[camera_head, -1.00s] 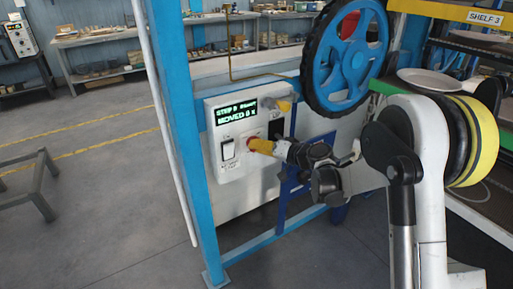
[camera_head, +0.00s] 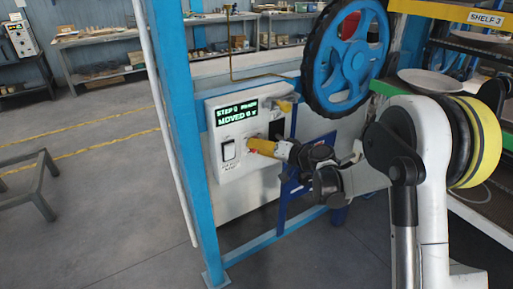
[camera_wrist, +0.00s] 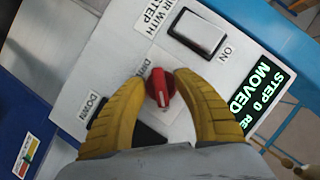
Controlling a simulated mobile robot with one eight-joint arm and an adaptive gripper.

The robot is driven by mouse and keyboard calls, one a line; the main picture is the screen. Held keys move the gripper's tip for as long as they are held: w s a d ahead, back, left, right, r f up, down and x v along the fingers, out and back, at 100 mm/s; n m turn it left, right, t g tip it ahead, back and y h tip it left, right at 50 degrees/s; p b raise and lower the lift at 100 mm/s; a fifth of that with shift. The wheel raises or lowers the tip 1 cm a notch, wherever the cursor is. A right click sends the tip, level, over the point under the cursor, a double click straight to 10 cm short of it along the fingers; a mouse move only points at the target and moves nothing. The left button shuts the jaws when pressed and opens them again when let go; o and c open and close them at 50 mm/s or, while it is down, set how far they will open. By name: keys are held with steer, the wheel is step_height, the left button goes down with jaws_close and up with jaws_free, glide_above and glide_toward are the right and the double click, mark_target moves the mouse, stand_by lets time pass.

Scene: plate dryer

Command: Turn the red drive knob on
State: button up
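The red drive knob (camera_wrist: 159,88) sits on the white control panel (camera_wrist: 110,60), in the middle of the wrist view, with a partly covered "DRIVE" label above it. Its grip ridge runs roughly up and down in that picture. My gripper (camera_wrist: 160,82) has its two yellow fingers on either side of the knob, with narrow gaps showing; I see no firm contact. In the head view my gripper (camera_head: 252,146) reaches the panel (camera_head: 232,170) from the right and mostly hides the knob.
A rocker switch (camera_wrist: 198,34) and a green-lit display (camera_wrist: 258,92) are on the panel; a "DOWN" label (camera_wrist: 94,111) is beside the left finger. A blue handwheel (camera_head: 346,60) is above right. A blue post (camera_head: 185,130) stands left of the panel.

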steer(key=v, duration=1.1)
steer(key=shift+s+d, duration=0.25)
steer(key=shift+r, duration=0.1)
steer(key=s+d+h, duration=0.4)
steer(key=s, duration=0.6)
steer(key=s+d+r+g+h, duration=0.1)
steer(key=s+d+h, duration=0.2)
steer(key=s, duration=0.7)
steer(key=s+d+g+h, duration=0.1)
steer(key=s+d+h, duration=0.3)
steer(key=s, duration=0.7)
steer(key=shift+d+r+h, duration=0.3)
steer(key=shift+d+r, duration=0.05)
steer(key=shift+d, duration=0.55)
